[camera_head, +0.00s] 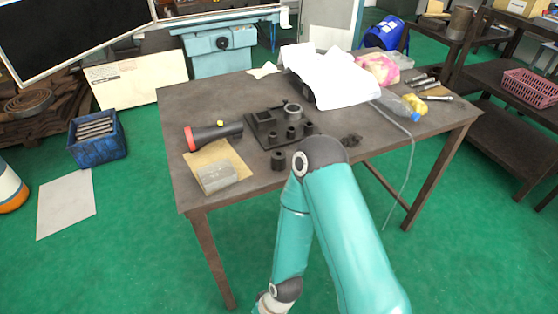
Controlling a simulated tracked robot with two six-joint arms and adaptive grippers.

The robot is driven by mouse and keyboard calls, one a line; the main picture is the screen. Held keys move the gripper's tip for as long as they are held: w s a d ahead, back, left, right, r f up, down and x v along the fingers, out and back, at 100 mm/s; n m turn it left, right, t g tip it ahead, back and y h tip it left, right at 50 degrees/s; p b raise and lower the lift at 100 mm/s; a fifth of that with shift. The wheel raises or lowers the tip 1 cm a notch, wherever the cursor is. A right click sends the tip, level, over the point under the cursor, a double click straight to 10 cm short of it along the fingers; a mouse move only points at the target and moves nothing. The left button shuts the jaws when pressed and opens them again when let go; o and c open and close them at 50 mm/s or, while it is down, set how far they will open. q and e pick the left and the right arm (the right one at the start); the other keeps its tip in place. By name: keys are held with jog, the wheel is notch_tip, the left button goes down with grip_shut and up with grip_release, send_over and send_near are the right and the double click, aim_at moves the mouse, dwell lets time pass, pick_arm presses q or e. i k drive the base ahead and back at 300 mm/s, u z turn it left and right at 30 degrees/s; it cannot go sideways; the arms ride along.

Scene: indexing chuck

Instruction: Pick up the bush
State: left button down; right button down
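A small dark cylindrical piece (278,159), which looks like a bush, stands on the table in front of a dark fixture plate (262,141). Several similar short dark cylinders (291,133) stand on the plate, along with a larger grey ring (293,111). I cannot tell for certain which piece is the bush. A teal arm of mine rises from the lower right, bends just right of the front cylinder and drops in front of the table. Its gripper is below the picture. My other gripper is also out of view.
The metal table (180,160) holds a black and red torch (213,134), a grey metal block (216,177) on brown card, white paper (330,76), a bottle (400,106) and tools. The front right tabletop is mostly clear. A blue crate (97,140) stands on the floor at left.

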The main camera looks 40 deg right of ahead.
aim_at(278, 156)
jog(key=z, duration=1.1)
jog(key=i, duration=0.15)
jog(key=u, duration=2.75)
jog(key=k, duration=1.35)
jog(key=z, duration=2.7)
jog(key=k, duration=0.1)
jog(key=u, duration=1.1)
jog(key=i, duration=0.95)
jog(key=z, duration=0.05)
